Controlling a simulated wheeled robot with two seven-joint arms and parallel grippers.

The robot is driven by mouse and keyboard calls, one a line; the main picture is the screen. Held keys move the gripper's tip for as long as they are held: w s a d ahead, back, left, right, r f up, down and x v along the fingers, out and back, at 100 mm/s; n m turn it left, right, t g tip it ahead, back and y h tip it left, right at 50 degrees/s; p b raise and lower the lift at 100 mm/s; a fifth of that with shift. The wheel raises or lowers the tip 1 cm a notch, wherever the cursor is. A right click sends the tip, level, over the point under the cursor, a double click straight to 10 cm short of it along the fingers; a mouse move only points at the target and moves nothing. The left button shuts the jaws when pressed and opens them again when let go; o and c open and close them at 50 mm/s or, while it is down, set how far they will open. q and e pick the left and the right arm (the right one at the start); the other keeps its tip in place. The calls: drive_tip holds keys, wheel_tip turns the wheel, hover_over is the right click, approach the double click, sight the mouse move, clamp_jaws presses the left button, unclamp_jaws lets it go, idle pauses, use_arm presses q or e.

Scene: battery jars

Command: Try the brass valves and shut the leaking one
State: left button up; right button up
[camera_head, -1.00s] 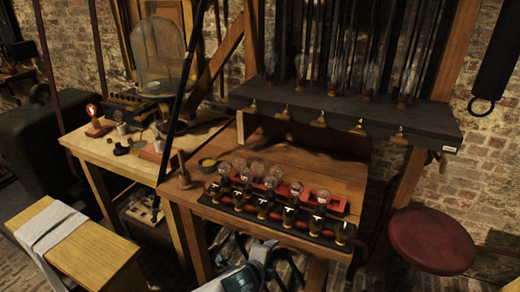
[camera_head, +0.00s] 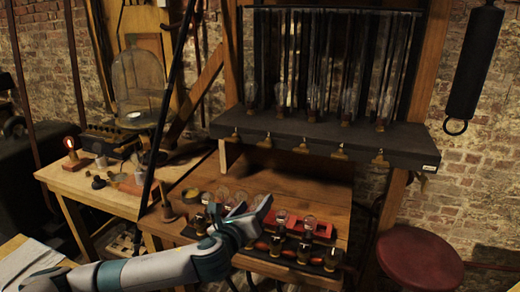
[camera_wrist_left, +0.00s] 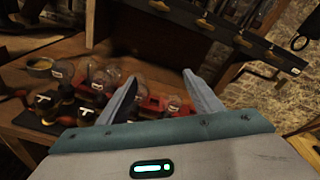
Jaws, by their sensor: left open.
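Several brass valves, such as the leftmost one (camera_head: 235,137) and the rightmost one (camera_head: 380,158), sit in a row along the front edge of a dark shelf (camera_head: 290,132). Some show at the top of the left wrist view (camera_wrist_left: 243,40). Tall glass tubes (camera_head: 312,80) stand on the shelf above them. My left gripper (camera_head: 264,207) is open and empty. It is in front of and below the valves, over the glass bulbs on the table. Its two fingers are spread in the left wrist view (camera_wrist_left: 160,85). I cannot see which valve leaks. My right gripper is not in view.
Glass bulbs (camera_head: 310,222) in red holders and dark jars (camera_head: 332,260) with pale labels crowd the wooden table under my left arm. A bell jar (camera_head: 138,85) stands on the left bench. A red stool (camera_head: 420,260) is at right. The table's back part is clear.

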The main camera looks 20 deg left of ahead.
sight(263, 146)
use_arm(q)
drive_tip(key=w+a+r+m+t, duration=0.1)
drive_tip(key=a+r+m, duration=0.3)
drive_tip(key=r, duration=0.4)
drive_tip(key=shift+w+r+m+t, duration=0.2)
drive_tip(key=shift+w+m+t, duration=0.25)
drive_tip(key=shift+m, duration=0.35)
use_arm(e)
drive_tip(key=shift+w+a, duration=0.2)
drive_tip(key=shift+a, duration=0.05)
use_arm(q)
drive_tip(key=w+p, duration=0.1)
drive_tip(key=w, duration=0.7)
drive_tip(key=w+p, duration=0.2)
drive_tip(key=w, duration=0.6)
drive_tip(key=shift+d, duration=0.2)
drive_tip(key=shift+w, duration=0.65)
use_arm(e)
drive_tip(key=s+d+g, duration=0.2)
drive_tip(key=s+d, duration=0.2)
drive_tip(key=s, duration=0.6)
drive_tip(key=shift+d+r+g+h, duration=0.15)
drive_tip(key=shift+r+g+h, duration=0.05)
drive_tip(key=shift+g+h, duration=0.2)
use_arm(q)
drive_tip(key=c, duration=1.1)
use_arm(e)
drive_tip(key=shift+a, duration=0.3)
